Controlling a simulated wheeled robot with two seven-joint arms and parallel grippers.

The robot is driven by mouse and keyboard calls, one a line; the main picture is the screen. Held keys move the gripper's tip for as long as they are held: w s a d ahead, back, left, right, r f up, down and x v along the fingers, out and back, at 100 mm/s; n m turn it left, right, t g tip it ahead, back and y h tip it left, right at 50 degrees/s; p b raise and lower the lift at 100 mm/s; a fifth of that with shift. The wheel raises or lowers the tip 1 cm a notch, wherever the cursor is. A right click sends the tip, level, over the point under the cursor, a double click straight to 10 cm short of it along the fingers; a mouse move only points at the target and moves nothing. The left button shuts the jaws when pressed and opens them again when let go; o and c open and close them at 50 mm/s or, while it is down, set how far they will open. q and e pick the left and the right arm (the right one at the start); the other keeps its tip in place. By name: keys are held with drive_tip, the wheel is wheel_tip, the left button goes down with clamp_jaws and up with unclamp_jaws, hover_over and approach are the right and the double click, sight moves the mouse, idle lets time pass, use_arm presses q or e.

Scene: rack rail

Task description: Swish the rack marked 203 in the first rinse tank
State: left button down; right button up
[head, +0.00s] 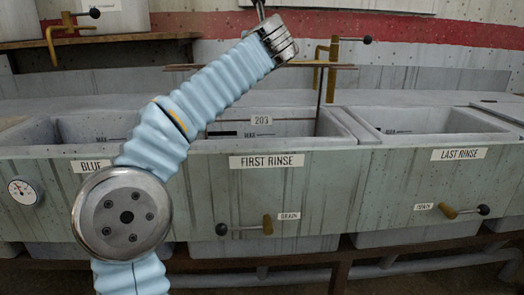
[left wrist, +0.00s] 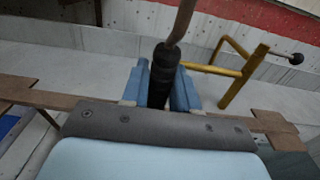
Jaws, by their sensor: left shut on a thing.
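My left gripper (head: 266,16) is above the first rinse tank (head: 268,188), shut on the rack's handle. In the left wrist view, its blue fingers (left wrist: 161,90) close around the black grip (left wrist: 163,72), with a brown stem above it. The rack's long thin crossbar (head: 340,67) spans above the tank, and a dark upright (head: 322,88) runs down from it. The plate marked 203 (head: 262,120) shows within the tank's opening, above the MAX mark. The tank's front wall hides anything lower. My right gripper is not in view.
The blue tank (head: 85,127) lies to the left and the last rinse tank (head: 440,122) to the right, with raised rims between. A yellow tap (head: 333,48) stands behind the first rinse tank. Drain levers (head: 267,225) stick out in front. A shelf (head: 110,38) is at upper left.

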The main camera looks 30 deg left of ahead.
use_arm(q)
drive_tip(key=shift+s+d, duration=0.1)
drive_tip(key=shift+s, duration=0.05)
drive_tip(key=shift+r, duration=0.1)
drive_tip(key=shift+w+a+p, duration=0.35)
drive_tip(key=shift+w+p, duration=0.05)
drive_tip(key=shift+p+x, duration=0.65)
drive_tip(key=shift+x, duration=0.4)
idle(1.9)
